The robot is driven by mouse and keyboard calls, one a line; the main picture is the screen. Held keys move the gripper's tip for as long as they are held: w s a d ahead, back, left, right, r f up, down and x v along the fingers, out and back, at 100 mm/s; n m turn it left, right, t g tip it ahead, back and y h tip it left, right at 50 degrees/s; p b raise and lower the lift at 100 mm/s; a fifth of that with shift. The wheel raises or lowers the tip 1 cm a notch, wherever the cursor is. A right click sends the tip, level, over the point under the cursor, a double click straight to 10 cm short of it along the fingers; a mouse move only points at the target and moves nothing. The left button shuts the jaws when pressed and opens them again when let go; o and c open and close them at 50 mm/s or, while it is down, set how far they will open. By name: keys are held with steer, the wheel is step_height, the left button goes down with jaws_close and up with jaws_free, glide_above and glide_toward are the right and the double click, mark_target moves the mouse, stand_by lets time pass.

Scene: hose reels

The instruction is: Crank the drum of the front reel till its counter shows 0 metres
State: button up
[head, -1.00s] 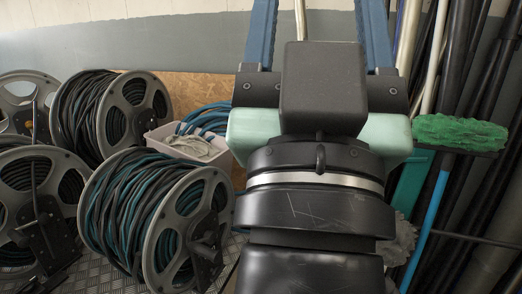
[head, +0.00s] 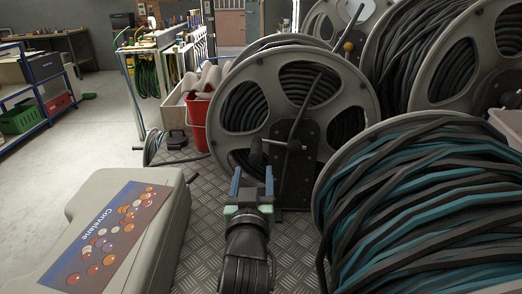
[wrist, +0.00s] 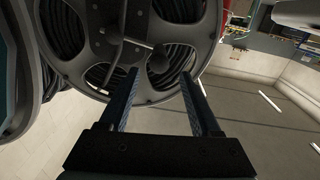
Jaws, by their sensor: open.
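A grey-flanged reel (head: 233,105) with dark hose stands straight ahead of my gripper (head: 252,172). It also shows in the wrist view (wrist: 78,72). Its black hub plate (head: 298,185) carries a short crank arm with a black handle knob (head: 256,150). In the wrist view the knob (wrist: 158,63) appears between and just beyond my blue fingertips (wrist: 160,74). My gripper is open and empty; I cannot tell whether it touches the knob. I see no readable counter. I cannot tell for certain which reel is the front one.
A reel of teal and black hose (head: 420,215) stands close on the right. More reels (head: 440,45) stand behind. A grey case (head: 120,230) is at left, a red bucket (head: 197,120) beyond it. Chequered plate floor (head: 200,215) is clear between.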

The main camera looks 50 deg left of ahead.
mark_target(256, 147)
steer(key=b+x, duration=0.1)
steer(key=x, duration=1)
steer(key=shift+w, duration=0.25)
jaws_close()
stand_by(1.1)
